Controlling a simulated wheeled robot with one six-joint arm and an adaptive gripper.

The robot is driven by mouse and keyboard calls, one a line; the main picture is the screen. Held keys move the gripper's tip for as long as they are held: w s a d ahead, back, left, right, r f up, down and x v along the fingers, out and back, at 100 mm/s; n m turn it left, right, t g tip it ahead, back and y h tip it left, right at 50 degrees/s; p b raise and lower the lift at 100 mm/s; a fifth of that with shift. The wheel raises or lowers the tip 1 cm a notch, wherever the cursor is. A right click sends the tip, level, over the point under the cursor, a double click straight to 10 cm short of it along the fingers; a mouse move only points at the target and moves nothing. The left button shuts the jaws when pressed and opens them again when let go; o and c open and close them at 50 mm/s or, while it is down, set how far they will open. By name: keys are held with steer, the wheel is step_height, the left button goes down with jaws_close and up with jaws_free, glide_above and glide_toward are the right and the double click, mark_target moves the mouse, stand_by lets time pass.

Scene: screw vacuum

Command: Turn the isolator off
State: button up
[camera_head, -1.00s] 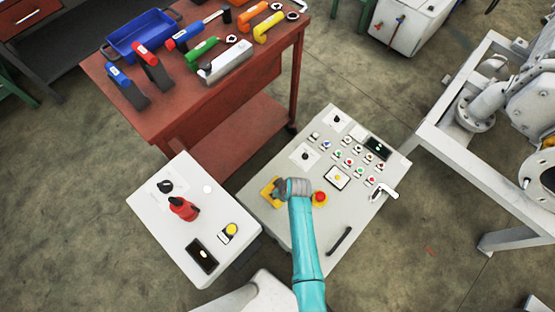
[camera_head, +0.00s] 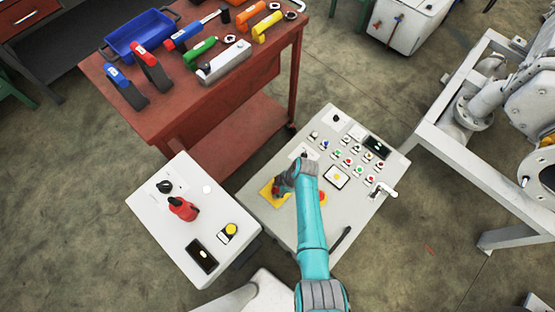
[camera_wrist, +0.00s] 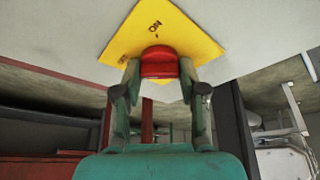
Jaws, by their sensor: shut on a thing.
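The isolator is a red knob (camera_wrist: 159,64) on a yellow plate (camera_wrist: 195,40), which carries the marking "ON" in the wrist view. In the head view the yellow plate (camera_head: 267,194) lies on the left part of the larger grey panel, and my arm covers part of it. My gripper (camera_wrist: 159,72) has one finger on each side of the red knob and is shut on it. In the head view my gripper (camera_head: 283,188) is over the plate. The knob's exact angle is hard to tell.
The grey panel (camera_head: 300,228) carries several buttons, a red stop button (camera_head: 323,197) beside my arm and a lever handle (camera_head: 384,190). A smaller white box (camera_head: 180,240) with a red handle (camera_head: 183,208) stands left. A red tool table (camera_head: 210,120) stands behind.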

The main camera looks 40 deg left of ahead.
steer(key=shift+n, duration=0.3)
stand_by(0.4)
steer(key=o, duration=1.1)
steer(key=shift+o, duration=0.2)
steer(key=v, duration=1.2)
